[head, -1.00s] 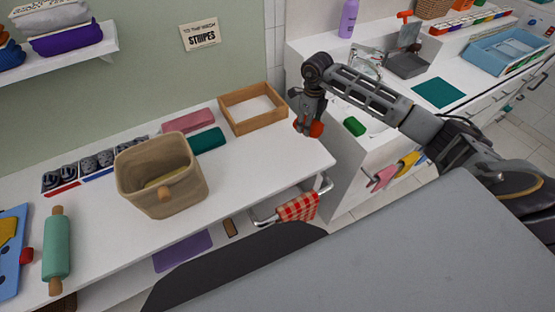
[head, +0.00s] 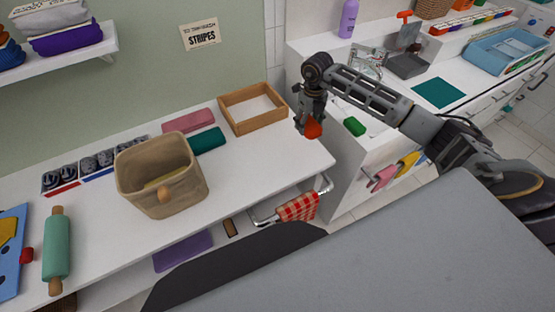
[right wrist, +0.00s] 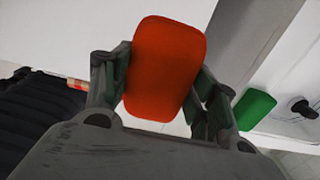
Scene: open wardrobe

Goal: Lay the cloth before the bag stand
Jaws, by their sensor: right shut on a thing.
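My right gripper (head: 307,122) is shut on a red-orange block (head: 314,129) above the right end of the white counter. In the right wrist view the block (right wrist: 165,65) sits between both fingers. A red-and-white checked cloth (head: 297,207) hangs over a metal rail at the counter's front, below my gripper. A teal cloth (head: 439,93) lies flat on the sink counter. A beige fabric bag (head: 160,180) with a wooden knob stands open on the white counter. I cannot tell which thing is the bag stand. My left gripper is not in view.
An empty-looking wooden tray (head: 240,124) stands at the counter's back right, near folded pink (head: 188,121) and teal (head: 207,140) cloths. A green block (head: 354,126) lies by the sink. A rolling pin (head: 57,250) lies at left. The counter's front right is clear.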

